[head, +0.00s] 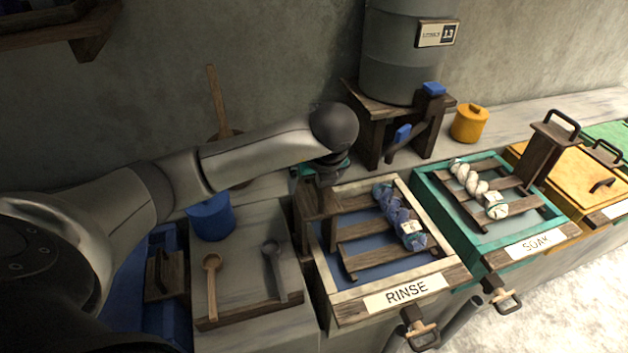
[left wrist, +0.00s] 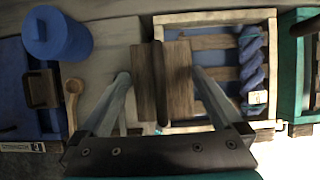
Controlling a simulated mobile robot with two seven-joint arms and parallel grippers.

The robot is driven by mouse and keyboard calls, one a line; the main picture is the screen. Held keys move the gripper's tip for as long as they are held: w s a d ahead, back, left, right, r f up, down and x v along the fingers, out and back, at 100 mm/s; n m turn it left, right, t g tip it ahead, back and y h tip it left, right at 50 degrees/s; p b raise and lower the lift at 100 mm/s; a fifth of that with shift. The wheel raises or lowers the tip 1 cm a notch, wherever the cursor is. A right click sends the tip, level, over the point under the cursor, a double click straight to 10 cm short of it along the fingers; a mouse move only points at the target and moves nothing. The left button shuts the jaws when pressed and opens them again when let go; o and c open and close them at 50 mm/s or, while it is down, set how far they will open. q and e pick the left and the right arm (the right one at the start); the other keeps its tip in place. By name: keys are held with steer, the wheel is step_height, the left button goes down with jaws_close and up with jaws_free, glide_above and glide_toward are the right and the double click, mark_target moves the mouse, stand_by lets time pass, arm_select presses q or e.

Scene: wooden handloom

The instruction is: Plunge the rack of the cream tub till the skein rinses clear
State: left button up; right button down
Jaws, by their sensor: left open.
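The cream tub (head: 455,277), labelled RINSE, stands in the middle of the head view with bluish liquid inside. Its slatted wooden rack (head: 375,229) carries a twisted blue skein (head: 392,208) with a pale tag; the skein also shows in the left wrist view (left wrist: 250,60). The rack's wooden post (head: 317,205) rises at the tub's left end. My left gripper (head: 328,168) is over that post. In the left wrist view its open fingers (left wrist: 162,88) stand either side of the post's dark handle bar (left wrist: 160,85), with gaps on both sides. My right gripper is not in view.
The teal SOAK tub (head: 563,226) with a pale skein (head: 477,188) stands close on the right, then a yellow lidded tub (head: 565,170). A grey barrel (head: 392,60) on a wooden stand is behind. A blue jar (head: 211,217) and wooden spoon (head: 211,285) are left.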

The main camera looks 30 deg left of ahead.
arm_select(q)
step_height(320, 180, up, 7)
steer(key=p, duration=0.4)
steer(key=shift+r+p, duration=0.1)
steer(key=shift+p, duration=0.3)
